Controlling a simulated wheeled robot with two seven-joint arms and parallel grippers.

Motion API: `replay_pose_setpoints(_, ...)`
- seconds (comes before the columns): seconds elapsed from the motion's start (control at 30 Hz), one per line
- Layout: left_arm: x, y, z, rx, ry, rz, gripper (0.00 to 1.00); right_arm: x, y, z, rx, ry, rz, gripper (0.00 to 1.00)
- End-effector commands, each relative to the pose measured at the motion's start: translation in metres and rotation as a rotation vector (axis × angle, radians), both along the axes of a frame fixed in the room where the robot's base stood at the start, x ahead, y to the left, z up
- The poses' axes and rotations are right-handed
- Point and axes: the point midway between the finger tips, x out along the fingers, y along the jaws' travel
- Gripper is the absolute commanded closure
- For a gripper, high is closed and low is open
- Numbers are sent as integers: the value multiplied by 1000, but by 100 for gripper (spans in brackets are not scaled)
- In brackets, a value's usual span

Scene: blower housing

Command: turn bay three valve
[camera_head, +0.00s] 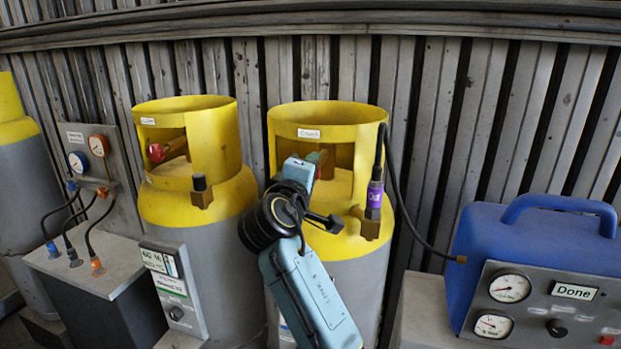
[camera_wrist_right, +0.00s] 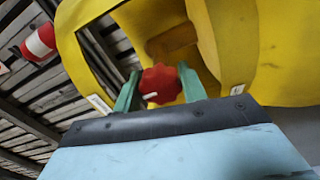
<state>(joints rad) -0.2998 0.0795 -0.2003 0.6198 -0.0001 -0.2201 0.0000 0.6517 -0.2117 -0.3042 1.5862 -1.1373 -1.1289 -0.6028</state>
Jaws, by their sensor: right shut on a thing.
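A grey cylinder with a yellow collar (camera_head: 352,125) stands right of centre in the head view. My right gripper (camera_head: 318,163) reaches into the collar opening. In the right wrist view, the red valve knob (camera_wrist_right: 160,84) sits between its two green fingers, and the gripper is shut on it. A short white mark shows on the knob. In the head view the knob is mostly hidden by the gripper. A hose with a purple collar (camera_head: 375,194) is on this cylinder's side outlet. My left gripper is not in view.
A second yellow-collared cylinder (camera_head: 190,122) with a red knob (camera_head: 165,150) stands to the left. A blue machine (camera_head: 525,245) with gauges and a "Done" display is at the right, with a black hose (camera_head: 411,227) running to it. A gauge panel (camera_head: 90,155) is at the left.

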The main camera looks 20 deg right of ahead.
Motion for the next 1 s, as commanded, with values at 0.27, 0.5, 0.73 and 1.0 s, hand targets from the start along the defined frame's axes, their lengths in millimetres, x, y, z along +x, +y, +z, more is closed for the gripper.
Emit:
replay_pose_setpoints(0.27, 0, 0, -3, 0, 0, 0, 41, 0, 1, -2, 27, -12, 1, 81)
replay_pose_setpoints(0.5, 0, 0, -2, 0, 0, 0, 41, 0, 1, -2, 28, -13, 1, 81)
replay_pose_setpoints(0.73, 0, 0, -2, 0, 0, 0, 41, 0, 0, -1, 26, -13, 1, 37)
replay_pose_setpoints(1.0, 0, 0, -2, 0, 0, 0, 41, 0, 0, -1, 24, -14, 0, 37)
